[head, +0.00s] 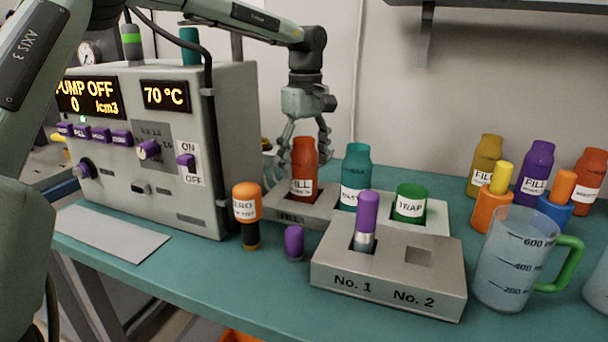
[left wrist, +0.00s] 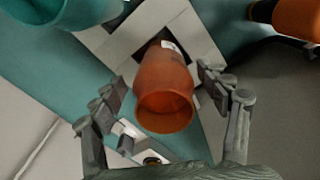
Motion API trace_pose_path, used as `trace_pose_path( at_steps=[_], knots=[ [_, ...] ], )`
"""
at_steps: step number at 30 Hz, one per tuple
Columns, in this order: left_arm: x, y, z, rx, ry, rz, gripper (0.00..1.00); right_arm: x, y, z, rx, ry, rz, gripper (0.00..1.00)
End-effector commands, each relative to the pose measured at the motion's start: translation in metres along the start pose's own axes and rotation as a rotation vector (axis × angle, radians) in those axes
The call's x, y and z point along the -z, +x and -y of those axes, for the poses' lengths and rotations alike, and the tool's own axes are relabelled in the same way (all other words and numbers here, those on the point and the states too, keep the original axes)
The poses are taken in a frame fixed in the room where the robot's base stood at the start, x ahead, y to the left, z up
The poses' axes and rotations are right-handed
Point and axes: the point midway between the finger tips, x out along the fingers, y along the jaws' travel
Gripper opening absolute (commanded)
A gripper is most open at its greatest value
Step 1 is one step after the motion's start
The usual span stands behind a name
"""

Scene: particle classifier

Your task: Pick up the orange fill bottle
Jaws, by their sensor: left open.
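The orange fill bottle (head: 303,170) stands upright in the left slot of a grey holder (head: 290,217) marked FILL. My left gripper (head: 300,155) points down over it, with its fingers spread on either side of the bottle. In the left wrist view the orange bottle (left wrist: 165,92) shows its open mouth between the two open fingers (left wrist: 163,88). No firm contact can be seen. My right gripper is not in view.
A teal bottle (head: 355,175) and a green TRAP container (head: 409,203) stand right of the bottle. The pump box (head: 228,130) is close on the left. A grey block (head: 385,275) holds a purple-capped vial in front. A jug (head: 513,262) and more bottles stand right.

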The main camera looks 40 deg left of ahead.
Motion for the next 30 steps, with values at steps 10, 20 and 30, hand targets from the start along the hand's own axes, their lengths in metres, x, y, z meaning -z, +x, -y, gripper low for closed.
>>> trace_pose_path(
  at_steps=[10,20,30],
  knots=[
    [-0.002,0.037,0.004,0.0,-0.002,0.0,0.75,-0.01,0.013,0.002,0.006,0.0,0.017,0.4],
    [-0.002,0.037,0.004,-0.001,-0.001,-0.001,0.56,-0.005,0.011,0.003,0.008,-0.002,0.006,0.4],
    [-0.002,0.037,0.004,-0.001,-0.001,-0.001,0.14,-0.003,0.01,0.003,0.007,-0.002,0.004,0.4]
  ],
)
